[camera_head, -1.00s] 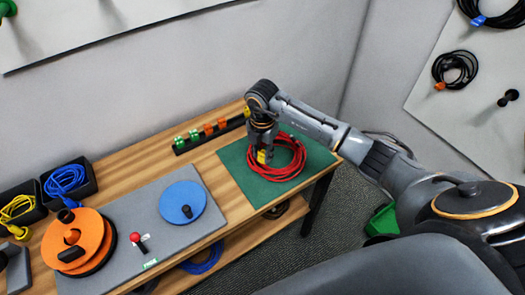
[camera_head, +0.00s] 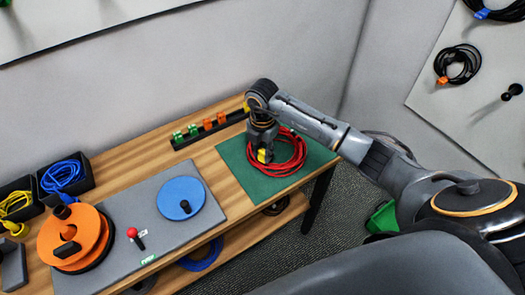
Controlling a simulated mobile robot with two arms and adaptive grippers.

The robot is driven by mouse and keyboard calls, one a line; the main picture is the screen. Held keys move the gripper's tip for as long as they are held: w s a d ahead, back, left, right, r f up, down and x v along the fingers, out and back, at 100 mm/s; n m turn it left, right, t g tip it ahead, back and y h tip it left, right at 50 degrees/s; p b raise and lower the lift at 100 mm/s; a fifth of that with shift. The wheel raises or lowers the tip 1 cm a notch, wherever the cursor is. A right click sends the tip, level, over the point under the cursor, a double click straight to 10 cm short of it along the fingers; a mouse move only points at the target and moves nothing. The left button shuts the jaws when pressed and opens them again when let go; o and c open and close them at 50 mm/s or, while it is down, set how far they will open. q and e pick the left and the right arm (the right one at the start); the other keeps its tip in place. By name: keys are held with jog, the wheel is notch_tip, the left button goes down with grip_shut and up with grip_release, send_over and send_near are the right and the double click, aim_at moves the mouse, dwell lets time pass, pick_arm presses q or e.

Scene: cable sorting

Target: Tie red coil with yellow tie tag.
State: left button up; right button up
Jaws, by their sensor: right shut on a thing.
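The red coil (camera_head: 291,165) lies on the green mat (camera_head: 242,171) at the right end of the wooden table. My right gripper (camera_head: 263,155) points down over the coil's left side. It is shut on the yellow tie tag (camera_head: 263,156), which shows low between its fingers at the coil's left edge. The fingers hide part of the coil, and I cannot tell whether the tag is around the cable. My left gripper is not in view.
A black rack (camera_head: 184,142) with green and orange tags stands behind the mat. A grey board (camera_head: 126,217) holds a blue disc (camera_head: 180,198) and an orange reel (camera_head: 69,229). Black bins of blue cable (camera_head: 62,176) and yellow cable (camera_head: 16,204) stand at left.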

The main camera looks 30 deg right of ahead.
jog(key=shift+f+b, duration=0.4)
jog(key=shift+f, duration=0.25)
dwell(1.0)
jog(key=o, duration=0.8)
